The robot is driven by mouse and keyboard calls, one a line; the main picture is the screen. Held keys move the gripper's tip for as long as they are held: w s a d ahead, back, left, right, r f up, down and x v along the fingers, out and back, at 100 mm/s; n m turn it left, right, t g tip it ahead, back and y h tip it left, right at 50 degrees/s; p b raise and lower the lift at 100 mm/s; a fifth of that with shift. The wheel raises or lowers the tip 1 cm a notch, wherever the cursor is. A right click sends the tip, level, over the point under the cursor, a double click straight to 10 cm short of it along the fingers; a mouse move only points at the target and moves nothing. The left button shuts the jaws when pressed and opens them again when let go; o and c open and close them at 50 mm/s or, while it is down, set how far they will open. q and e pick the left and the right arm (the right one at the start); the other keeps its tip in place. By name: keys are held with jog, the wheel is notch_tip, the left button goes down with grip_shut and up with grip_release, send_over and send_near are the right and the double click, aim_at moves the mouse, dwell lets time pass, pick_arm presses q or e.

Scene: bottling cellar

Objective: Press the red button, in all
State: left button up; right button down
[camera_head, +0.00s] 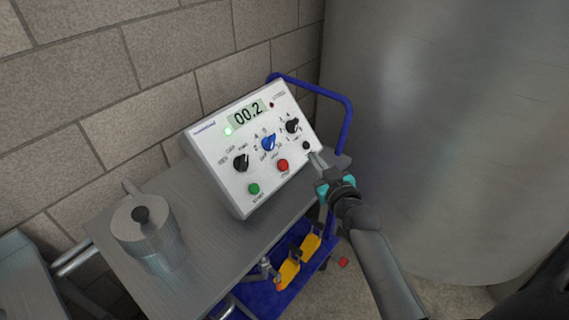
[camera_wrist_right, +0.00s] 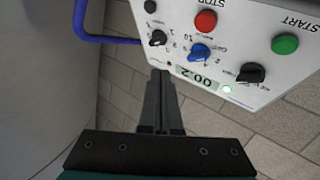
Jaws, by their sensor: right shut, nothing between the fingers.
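The red button (camera_head: 283,165) sits low on the white control box, right of the green button (camera_head: 254,188). It also shows in the right wrist view (camera_wrist_right: 206,21), near the top. The control box (camera_head: 209,147) stands tilted on a grey cart top, its display (camera_head: 248,113) reads 00.2 and a green lamp is lit. My right gripper (camera_head: 313,157) is shut and empty, just right of the red button by the box's lower right edge. Whether it touches the box I cannot tell. My left gripper is not in view.
A grey metal canister with a black knob (camera_head: 147,238) stands on the cart top (camera_head: 205,240), left of the box. A blue cart handle (camera_head: 346,122) rises behind the box. A large metal tank (camera_head: 440,110) fills the right. Yellow items lie on the blue lower shelf.

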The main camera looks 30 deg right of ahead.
aim_at(286, 161)
jog(key=shift+f, duration=0.1)
jog(key=w+a+f+b, duration=0.2)
jog(key=w+f+b, duration=0.3)
jog(key=w+b, duration=0.1)
jog(key=shift+a+f+b, duration=0.3)
jog(key=shift+a+f, duration=0.05)
jog(key=shift+f, duration=0.05)
jog(key=shift+w, duration=0.1)
dwell(2.0)
jog(key=shift+w+f, duration=0.25)
jog(key=shift+f, duration=0.05)
jog(key=shift+w+a+f+b, duration=0.25)
jog(key=shift+w+f+b, duration=0.1)
jog(key=shift+f+b, duration=0.1)
dwell(0.8)
jog(key=shift+r, duration=0.15)
jog(key=shift+s+d+r+p, duration=0.3)
jog(key=shift+s+r+p, duration=0.3)
jog(key=shift+p, duration=0.3)
